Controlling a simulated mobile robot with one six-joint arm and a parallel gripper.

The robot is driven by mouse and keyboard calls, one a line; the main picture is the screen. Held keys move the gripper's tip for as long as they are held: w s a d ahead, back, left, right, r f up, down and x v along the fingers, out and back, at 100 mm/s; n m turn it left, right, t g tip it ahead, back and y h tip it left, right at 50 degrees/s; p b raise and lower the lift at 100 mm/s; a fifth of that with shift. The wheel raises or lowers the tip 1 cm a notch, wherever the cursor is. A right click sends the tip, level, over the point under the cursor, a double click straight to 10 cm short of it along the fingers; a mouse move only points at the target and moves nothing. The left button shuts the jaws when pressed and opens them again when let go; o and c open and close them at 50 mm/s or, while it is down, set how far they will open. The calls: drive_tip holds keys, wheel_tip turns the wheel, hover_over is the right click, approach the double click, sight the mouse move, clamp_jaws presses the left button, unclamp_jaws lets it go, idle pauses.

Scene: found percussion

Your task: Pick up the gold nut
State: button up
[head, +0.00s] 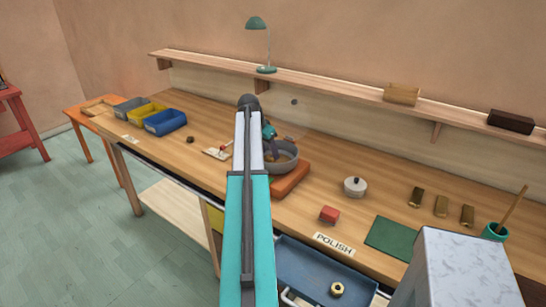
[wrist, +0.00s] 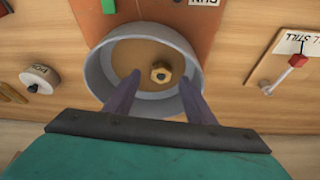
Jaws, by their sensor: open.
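The gold nut (wrist: 161,72) lies on the tan floor of a round grey bowl (wrist: 97,75), off its centre. The bowl also shows in the head view (head: 291,164), partly behind my arm; the nut cannot be made out there. My gripper (wrist: 160,80) is open, with its two purple fingers reaching over the near rim into the bowl. The fingertips are on either side of the nut, with gaps to it. Nothing is held. Whether the tips touch the bowl floor cannot be told. A second gold ring-shaped piece (head: 337,289) lies in a blue tray (head: 310,270).
The bowl stands on an orange-red base (head: 291,181). A lever with a red knob (wrist: 297,60) and a lidded white pot (head: 355,187) flank it. Bins (head: 166,122) stand at the left.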

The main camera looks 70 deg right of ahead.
sight(270, 157)
drive_tip(key=shift+p+x, duration=0.35)
drive_tip(key=shift+x, duration=1.05)
drive_tip(key=c, duration=1.2)
drive_tip(key=shift+r, duration=0.2)
drive_tip(key=shift+r+b, duration=1.45)
drive_tip(key=shift+r, duration=3.4)
